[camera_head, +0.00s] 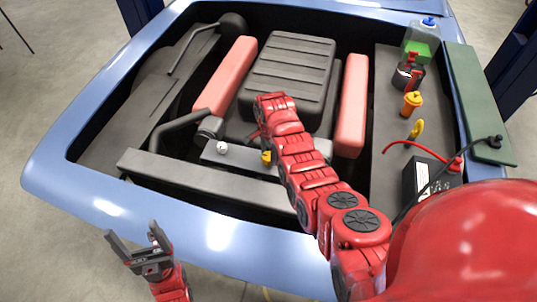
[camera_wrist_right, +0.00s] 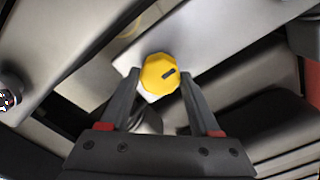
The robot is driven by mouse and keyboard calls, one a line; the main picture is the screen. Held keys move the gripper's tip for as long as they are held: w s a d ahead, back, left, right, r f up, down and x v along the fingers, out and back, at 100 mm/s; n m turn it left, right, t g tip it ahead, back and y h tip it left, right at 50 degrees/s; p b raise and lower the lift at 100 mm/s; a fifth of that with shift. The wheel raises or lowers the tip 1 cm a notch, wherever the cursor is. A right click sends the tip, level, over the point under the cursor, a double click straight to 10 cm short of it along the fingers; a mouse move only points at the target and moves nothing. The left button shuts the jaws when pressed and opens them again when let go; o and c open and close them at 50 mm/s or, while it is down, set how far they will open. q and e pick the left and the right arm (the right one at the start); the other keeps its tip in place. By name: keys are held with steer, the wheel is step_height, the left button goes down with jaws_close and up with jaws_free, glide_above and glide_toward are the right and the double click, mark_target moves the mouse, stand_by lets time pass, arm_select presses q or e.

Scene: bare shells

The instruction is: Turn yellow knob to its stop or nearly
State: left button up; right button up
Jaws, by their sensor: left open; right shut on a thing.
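The yellow knob (camera_head: 266,158) sits on a light grey panel (camera_head: 240,158) at the front middle of the engine bay. In the right wrist view the knob (camera_wrist_right: 160,74) is faceted, with a dark mark on its face right of centre. My right gripper (camera_wrist_right: 160,80) is shut on the knob, one fingertip on each side of it. In the head view my right arm reaches over the bay and its red wrist partly covers the area beside the knob. My left gripper (camera_head: 138,243) is open and empty in front of the car's front edge.
A black engine cover (camera_head: 290,70) lies behind, between two red covers (camera_head: 228,75). A battery (camera_head: 425,180), an orange cap (camera_head: 412,103) and a yellow loop handle (camera_head: 417,128) are at the right.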

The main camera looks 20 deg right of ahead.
steer(key=n+b, duration=0.4)
steer(key=shift+f+n+b, duration=0.3)
steer(key=shift+n+b, duration=0.05)
steer(key=shift+n, duration=0.05)
steer(key=shift+n+b, duration=0.75)
steer(key=shift+n, duration=0.15)
steer(key=shift+r+n+b, duration=0.1)
steer(key=shift+n+b, duration=0.55)
steer(key=shift+n, duration=0.25)
steer(key=n, duration=0.2)
steer(key=shift+r+n+b, duration=0.15)
steer(key=shift+n+b, duration=0.25)
steer(key=n, duration=0.5)
steer(key=shift+r, duration=0.1)
steer(key=n, duration=0.6)
steer(key=shift+n, duration=0.4)
steer(key=n, duration=1.2)
steer(key=shift+n, duration=0.3)
